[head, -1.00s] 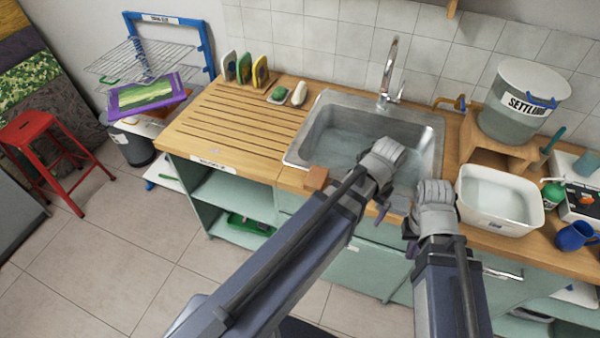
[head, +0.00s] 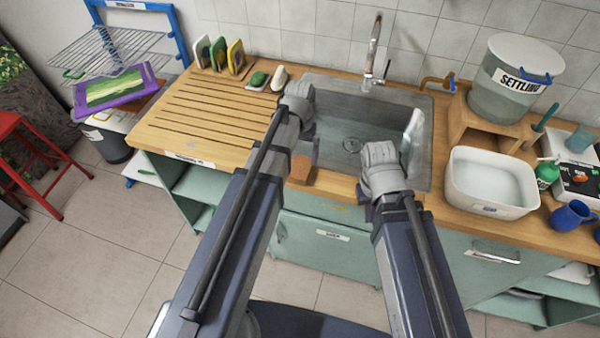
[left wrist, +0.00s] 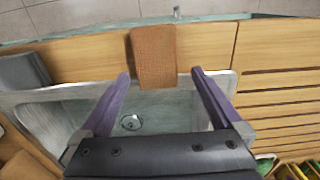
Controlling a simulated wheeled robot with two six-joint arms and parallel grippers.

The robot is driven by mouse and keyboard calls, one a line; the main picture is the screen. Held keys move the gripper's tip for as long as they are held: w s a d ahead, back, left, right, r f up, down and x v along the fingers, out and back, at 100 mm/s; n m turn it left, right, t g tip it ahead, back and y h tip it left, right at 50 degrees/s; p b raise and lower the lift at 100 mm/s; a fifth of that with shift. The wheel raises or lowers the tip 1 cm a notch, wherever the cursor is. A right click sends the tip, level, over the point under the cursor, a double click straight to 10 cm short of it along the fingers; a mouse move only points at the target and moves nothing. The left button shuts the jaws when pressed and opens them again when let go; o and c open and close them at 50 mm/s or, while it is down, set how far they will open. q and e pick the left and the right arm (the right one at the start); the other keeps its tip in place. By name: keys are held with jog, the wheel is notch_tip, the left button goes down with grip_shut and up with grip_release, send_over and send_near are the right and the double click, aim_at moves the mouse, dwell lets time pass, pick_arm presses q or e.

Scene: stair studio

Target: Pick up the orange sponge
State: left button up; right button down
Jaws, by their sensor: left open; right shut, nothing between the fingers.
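The steel sink (head: 345,115) has a drain and a tap (head: 374,50) behind it. A white basin (head: 490,205) of water stands right. A settling bucket (head: 515,85) stands on a wooden stand. The slatted drainboard (head: 205,115) is clear.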

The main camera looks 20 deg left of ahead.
aim_at(301, 166)
pick_arm(q)
jog(key=shift+f, duration=0.1)
jog(key=f+b, duration=0.5)
jog(key=shift+s+d+f, duration=0.1)
jog(key=shift+s+d, duration=0.15)
jog(key=shift+s, duration=0.15)
jog(key=c, duration=1.3)
jog(key=shift+r, duration=0.2)
